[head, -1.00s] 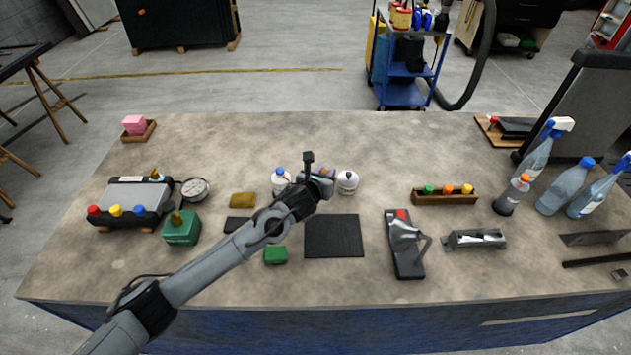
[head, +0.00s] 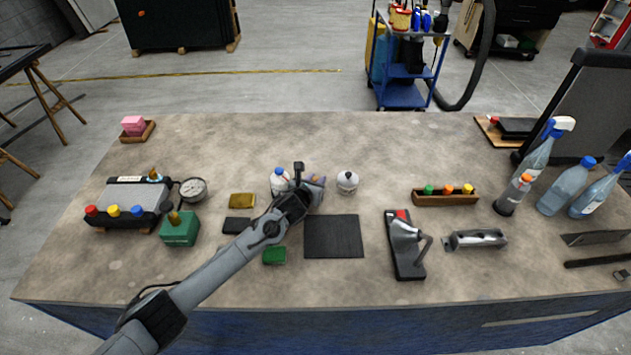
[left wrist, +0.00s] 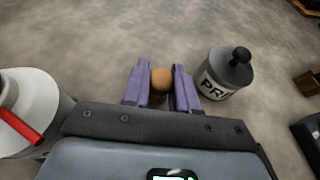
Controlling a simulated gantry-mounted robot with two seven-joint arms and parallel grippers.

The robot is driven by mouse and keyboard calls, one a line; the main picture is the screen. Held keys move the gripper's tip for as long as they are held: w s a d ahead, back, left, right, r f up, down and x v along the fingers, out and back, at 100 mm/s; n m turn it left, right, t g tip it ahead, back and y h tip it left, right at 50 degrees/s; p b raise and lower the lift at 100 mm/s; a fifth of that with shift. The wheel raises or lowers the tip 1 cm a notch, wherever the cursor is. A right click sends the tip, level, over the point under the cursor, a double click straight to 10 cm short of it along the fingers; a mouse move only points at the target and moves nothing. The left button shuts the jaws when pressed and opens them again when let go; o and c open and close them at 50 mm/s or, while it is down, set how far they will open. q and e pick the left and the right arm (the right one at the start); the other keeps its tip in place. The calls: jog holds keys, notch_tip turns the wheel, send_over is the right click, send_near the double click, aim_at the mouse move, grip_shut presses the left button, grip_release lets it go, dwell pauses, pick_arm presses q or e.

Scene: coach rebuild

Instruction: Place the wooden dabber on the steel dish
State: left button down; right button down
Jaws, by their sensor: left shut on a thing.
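My left gripper (head: 317,183) is above the middle of the bench, between two white bottles. In the left wrist view, its purple fingers (left wrist: 161,88) are shut on the wooden dabber (left wrist: 162,79), whose rounded brown end shows between them. The rest of the dabber is hidden. I cannot clearly make out a steel dish. A round silver-rimmed thing (head: 193,189) at the left looks like a dial, and a long shiny metal piece (head: 476,239) lies at the right. My right gripper is not in view.
A black mat (head: 333,237) lies in front. A green block (head: 274,256) is near the arm. Spray bottles (head: 537,155) crowd the right end.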

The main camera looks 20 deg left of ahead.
pick_arm(q)
jog(key=shift+f, duration=0.1)
jog(key=c, duration=0.9)
grip_release()
jog(key=shift+o, duration=0.2)
jog(key=shift+r, duration=0.2)
jog(key=shift+s+r, duration=0.2)
jog(key=shift+s, duration=0.3)
jog(key=p+v, duration=0.2)
jog(key=v, duration=0.9)
